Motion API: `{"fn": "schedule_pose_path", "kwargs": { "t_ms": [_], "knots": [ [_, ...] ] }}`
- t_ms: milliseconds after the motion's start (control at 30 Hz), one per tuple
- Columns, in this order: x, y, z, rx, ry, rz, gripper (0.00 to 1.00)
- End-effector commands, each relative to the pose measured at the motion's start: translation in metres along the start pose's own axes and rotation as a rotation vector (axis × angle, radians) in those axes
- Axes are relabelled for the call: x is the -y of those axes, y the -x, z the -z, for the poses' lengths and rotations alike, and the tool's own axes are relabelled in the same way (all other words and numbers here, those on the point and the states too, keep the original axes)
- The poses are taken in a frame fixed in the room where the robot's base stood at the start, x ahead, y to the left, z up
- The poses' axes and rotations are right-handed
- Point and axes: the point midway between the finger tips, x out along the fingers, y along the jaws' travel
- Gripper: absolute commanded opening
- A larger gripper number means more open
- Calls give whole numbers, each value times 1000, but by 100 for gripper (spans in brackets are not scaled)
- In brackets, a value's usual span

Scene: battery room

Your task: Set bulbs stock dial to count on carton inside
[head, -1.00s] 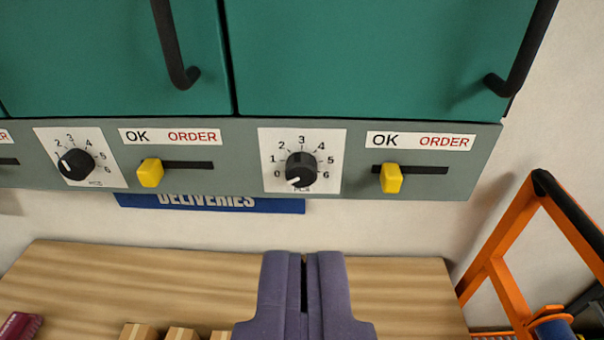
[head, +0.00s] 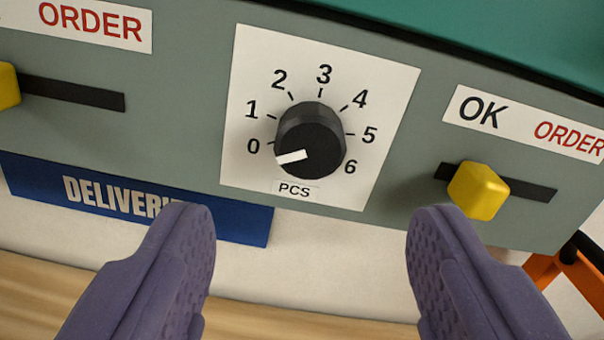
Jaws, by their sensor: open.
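A black round dial (head: 311,143) on a white plate marked 0 to 6 and "PCS" is in the middle of the head view. Its white pointer mark is at lower left, close to the 0. My gripper (head: 312,220) is open and empty. Its two purple fingers stand wide apart in the lower picture, below and to either side of the dial, not touching it. No label naming bulbs is visible, and no carton inside a cabinet is in view.
A yellow slider (head: 480,191) under an OK/ORDER label is at the right, close to my right finger. Another yellow slider (head: 8,86) is at the left edge. A blue DELIVERIES sign (head: 245,222) hangs below the panel, above a wooden surface (head: 40,285). Orange framing (head: 560,268) is at lower right.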

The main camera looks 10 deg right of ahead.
Motion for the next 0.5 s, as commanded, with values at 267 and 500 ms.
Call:
{"fn": "schedule_pose_path", "kwargs": {
  "t_ms": [267, 500],
  "knots": [
    [1, -44, -3, -2, 2, 0, 65],
    [0, -72, -2, -4, 2, -1, 65]
  ]
}}
